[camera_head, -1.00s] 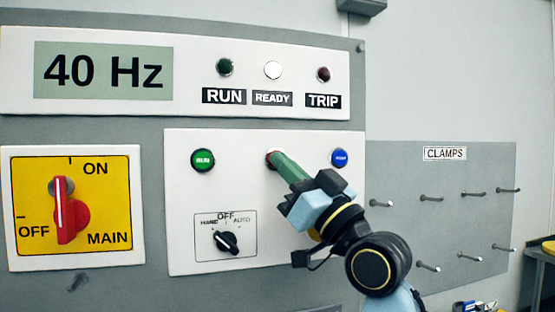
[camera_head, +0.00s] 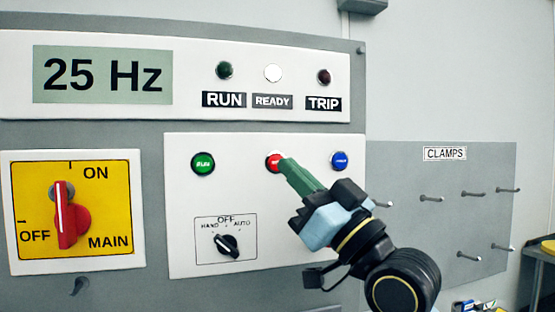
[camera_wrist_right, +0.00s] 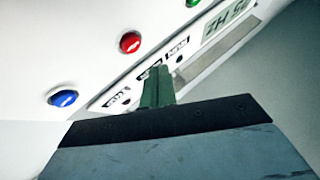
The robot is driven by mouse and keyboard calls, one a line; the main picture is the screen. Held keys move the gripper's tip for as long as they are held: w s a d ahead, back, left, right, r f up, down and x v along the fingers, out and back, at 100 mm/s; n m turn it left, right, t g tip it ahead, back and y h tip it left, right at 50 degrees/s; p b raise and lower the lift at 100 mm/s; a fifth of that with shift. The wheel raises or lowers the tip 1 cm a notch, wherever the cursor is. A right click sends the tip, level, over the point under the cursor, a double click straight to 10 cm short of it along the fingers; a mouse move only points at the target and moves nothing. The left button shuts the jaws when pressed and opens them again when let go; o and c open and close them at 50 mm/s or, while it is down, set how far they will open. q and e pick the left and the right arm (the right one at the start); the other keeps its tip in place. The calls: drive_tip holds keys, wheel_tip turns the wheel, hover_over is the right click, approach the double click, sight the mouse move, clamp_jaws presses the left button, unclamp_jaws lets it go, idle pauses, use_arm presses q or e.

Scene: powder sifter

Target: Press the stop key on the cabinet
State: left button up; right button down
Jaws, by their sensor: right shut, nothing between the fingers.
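The stop key is a round red button (camera_head: 271,162) between the green RUN key (camera_head: 203,163) and a blue key (camera_head: 339,161) on the cabinet's white panel. The tip of my right gripper (camera_head: 288,167) covers its right edge in the head view. The green fingers are shut with nothing between them. In the right wrist view the red button (camera_wrist_right: 130,42) is fully visible, and the fingertips (camera_wrist_right: 158,72) show apart from it. The blue key (camera_wrist_right: 62,98) is also there. My left gripper is not in view.
The display (camera_head: 102,74) reads 25 Hz. The READY lamp (camera_head: 273,73) is white; the RUN lamp (camera_head: 224,70) and TRIP lamp (camera_head: 323,76) look dark. A selector knob (camera_head: 227,243) sits below the keys. A red main switch (camera_head: 68,215) is at left. Clamp pegs (camera_head: 473,194) stick out at right.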

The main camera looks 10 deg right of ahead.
drive_tip(key=shift+s, duration=1)
